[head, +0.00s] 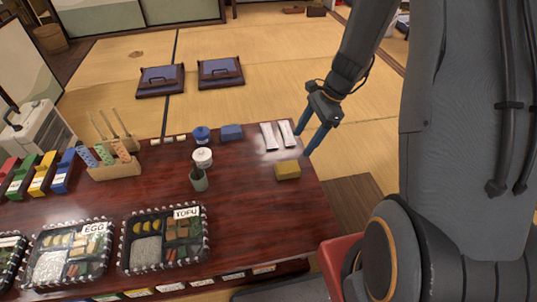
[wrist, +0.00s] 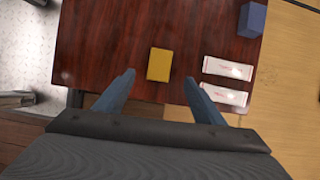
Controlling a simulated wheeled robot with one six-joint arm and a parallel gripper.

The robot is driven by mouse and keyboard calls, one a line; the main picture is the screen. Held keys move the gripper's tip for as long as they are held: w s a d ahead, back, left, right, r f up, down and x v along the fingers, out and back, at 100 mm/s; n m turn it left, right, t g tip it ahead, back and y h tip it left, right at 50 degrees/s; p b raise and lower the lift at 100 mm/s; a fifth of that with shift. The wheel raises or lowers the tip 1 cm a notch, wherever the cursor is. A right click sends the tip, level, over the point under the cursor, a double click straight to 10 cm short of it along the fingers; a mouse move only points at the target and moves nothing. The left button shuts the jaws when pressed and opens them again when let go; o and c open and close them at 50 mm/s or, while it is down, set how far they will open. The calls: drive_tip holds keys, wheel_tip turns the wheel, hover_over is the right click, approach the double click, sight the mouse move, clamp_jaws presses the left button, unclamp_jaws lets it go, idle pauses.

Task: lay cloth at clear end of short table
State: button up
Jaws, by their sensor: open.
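The short table (head: 255,210) is dark red, glossy wood; its right end is nearest my gripper. A small yellow folded-looking block (head: 287,170), perhaps a cloth, lies near that end. It also shows in the wrist view (wrist: 160,65), ahead of and between my fingertips. Two white wrapped packets (head: 268,136) lie flat at the far right corner; I cannot tell whether they are cloths. In the wrist view the packets (wrist: 228,68) are right of the yellow block. My gripper (head: 303,143) is open and empty above the table's right edge; its blue fingers also show in the wrist view (wrist: 159,79).
A blue block (head: 232,132), a blue-lidded jar (head: 201,134), a white jar (head: 203,157) and a grey cup (head: 199,180) stand mid-table. Bento trays (head: 165,237) fill the front left. A red stool-like thing (head: 340,258) is by the front right corner. The right front tabletop is bare.

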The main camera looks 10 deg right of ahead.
drive_tip(key=s+a+r+n+h, duration=0.1)
drive_tip(key=s+a+r+n, duration=0.3)
drive_tip(key=a+r+n, duration=0.45)
drive_tip(key=s+a+r+n+h, duration=0.1)
drive_tip(key=s+a+r+n, duration=0.3)
drive_tip(key=s, duration=0.5)
drive_tip(key=s+a+r+n+h, duration=0.1)
drive_tip(key=s+a+r+n, duration=0.4)
drive_tip(key=s+a+n, duration=0.4)
drive_tip(key=shift+s+n+h, duration=0.4)
drive_tip(key=shift+s+n, duration=0.15)
drive_tip(key=shift+n, duration=0.4)
drive_tip(key=shift+a, duration=0.15)
drive_tip(key=d+r+m+p, duration=0.5)
drive_tip(key=d+r+p, duration=1.2)
drive_tip(key=r+p, duration=0.4)
drive_tip(key=p, duration=0.4)
drive_tip(key=shift+s+m+h, duration=0.3)
drive_tip(key=shift+s+m, duration=0.1)
